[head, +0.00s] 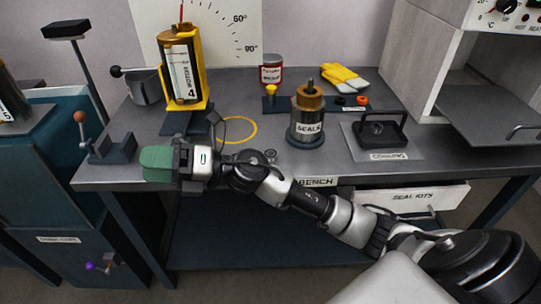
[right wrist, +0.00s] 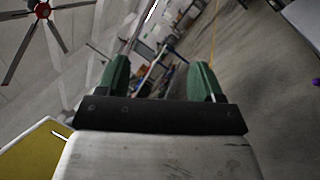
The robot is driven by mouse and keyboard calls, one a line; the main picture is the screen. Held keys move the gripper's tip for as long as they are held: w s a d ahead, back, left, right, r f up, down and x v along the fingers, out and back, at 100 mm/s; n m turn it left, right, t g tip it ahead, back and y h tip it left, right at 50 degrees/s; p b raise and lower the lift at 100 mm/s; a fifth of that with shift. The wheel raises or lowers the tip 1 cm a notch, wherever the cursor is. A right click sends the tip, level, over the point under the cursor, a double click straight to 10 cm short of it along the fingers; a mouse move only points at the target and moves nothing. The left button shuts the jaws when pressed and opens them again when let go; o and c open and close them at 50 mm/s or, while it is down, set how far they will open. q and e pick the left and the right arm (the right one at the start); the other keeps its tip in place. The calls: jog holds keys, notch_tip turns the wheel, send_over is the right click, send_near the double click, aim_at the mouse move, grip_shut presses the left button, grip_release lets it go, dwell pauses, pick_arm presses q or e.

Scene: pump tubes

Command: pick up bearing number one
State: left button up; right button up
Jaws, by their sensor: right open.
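No part that I can clearly read as bearing number one shows. A small dark round part (head: 270,154) lies near the bench's front edge, just behind my right arm; I cannot tell what it is. My right gripper (head: 157,163) has green fingers and hangs over the front left of the bench (head: 230,88), pointing left. In the right wrist view its two fingers (right wrist: 158,80) are apart with nothing between them. My left gripper is not in view.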

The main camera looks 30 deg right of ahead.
notch_tip(320, 180, down, 3)
jog(key=d+n+g+h, duration=0.1)
jog(key=n+g+h, duration=0.3)
jog(key=n+g, duration=0.25)
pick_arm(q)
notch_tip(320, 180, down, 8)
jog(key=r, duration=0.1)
pick_arm(e)
jog(key=n+g+h+b, duration=0.1)
jog(key=n+g+h, duration=0.1)
jog(key=h, duration=1.4)
send_over(271, 153)
notch_tip(271, 153, down, 4)
jog(key=shift+a+r+t, duration=0.15)
jog(key=shift+r+t, duration=0.1)
jog(key=shift+f+b, duration=0.45)
jog(key=shift+f, duration=2.55)
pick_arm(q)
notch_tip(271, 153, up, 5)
pick_arm(e)
jog(key=shift+c, duration=0.3)
jog(key=c, duration=1)
